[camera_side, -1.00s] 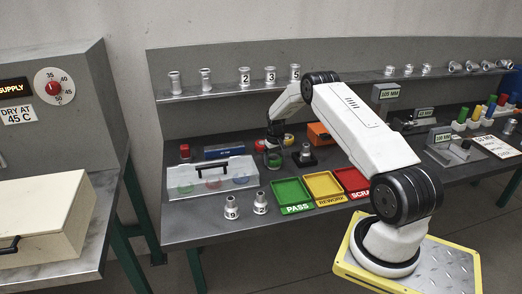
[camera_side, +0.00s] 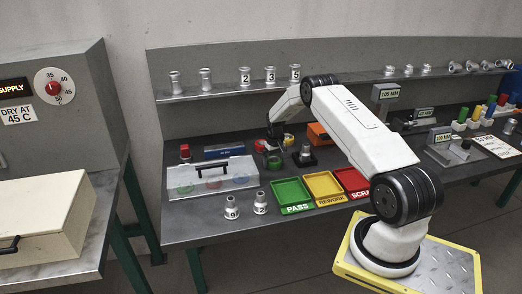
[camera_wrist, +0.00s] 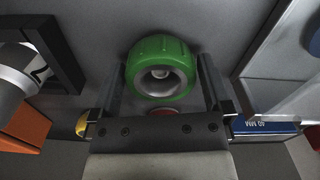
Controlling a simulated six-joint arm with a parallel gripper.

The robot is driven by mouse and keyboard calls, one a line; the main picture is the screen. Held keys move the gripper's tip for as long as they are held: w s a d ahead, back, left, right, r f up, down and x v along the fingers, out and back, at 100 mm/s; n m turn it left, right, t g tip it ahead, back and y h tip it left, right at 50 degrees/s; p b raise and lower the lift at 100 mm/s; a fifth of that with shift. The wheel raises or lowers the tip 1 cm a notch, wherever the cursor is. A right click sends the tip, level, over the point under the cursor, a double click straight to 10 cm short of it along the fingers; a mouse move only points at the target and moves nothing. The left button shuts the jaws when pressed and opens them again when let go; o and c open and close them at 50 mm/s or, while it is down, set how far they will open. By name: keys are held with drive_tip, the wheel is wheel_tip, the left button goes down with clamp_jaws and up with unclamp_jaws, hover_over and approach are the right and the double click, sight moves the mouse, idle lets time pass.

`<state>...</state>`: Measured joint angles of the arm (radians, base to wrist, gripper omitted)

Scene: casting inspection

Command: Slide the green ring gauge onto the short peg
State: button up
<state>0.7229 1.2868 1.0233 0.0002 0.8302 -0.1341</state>
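The green ring gauge (camera_side: 274,161) sits low at the bench, between the clear case and the black holder. In the wrist view the green ring gauge (camera_wrist: 161,69) shows a pale grey inner face with a dark hole. I cannot tell whether a peg is inside it, and I cannot pick out the short peg. My gripper (camera_side: 275,144) is above and just behind the ring in the side view. In the wrist view my gripper (camera_wrist: 161,88) is open, its fingers apart on either side of the ring with gaps.
A red ring (camera_side: 261,146) and a yellow one (camera_side: 288,139) are close behind. A casting in a black holder (camera_side: 305,157) stands to the right. The clear case (camera_side: 211,178) is to the left. Green, yellow and red trays (camera_side: 292,195) lie in front.

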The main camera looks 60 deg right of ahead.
drive_tip(key=shift+r, duration=0.1)
drive_tip(key=shift+r, duration=3.8)
drive_tip(key=shift+w+a+r, duration=0.15)
drive_tip(key=shift+a+r, duration=0.05)
drive_tip(key=shift+a, duration=0.1)
drive_tip(key=a+r+n, duration=0.1)
drive_tip(key=a+r, duration=0.2)
drive_tip(key=a, duration=0.4)
drive_tip(key=a+r+n+t, duration=0.1)
drive_tip(key=a+r, duration=0.2)
drive_tip(key=a, duration=0.5)
drive_tip(key=a+r+n, duration=0.1)
drive_tip(key=a+r, duration=0.2)
drive_tip(key=a, duration=0.4)
drive_tip(key=s+a+r+n+t, duration=0.1)
drive_tip(key=s+a+r+n, duration=0.1)
drive_tip(key=s+a, duration=1.4)
drive_tip(key=shift+r+n+t, duration=0.3)
drive_tip(key=shift+r+n, duration=0.05)
drive_tip(key=shift+n, duration=0.55)
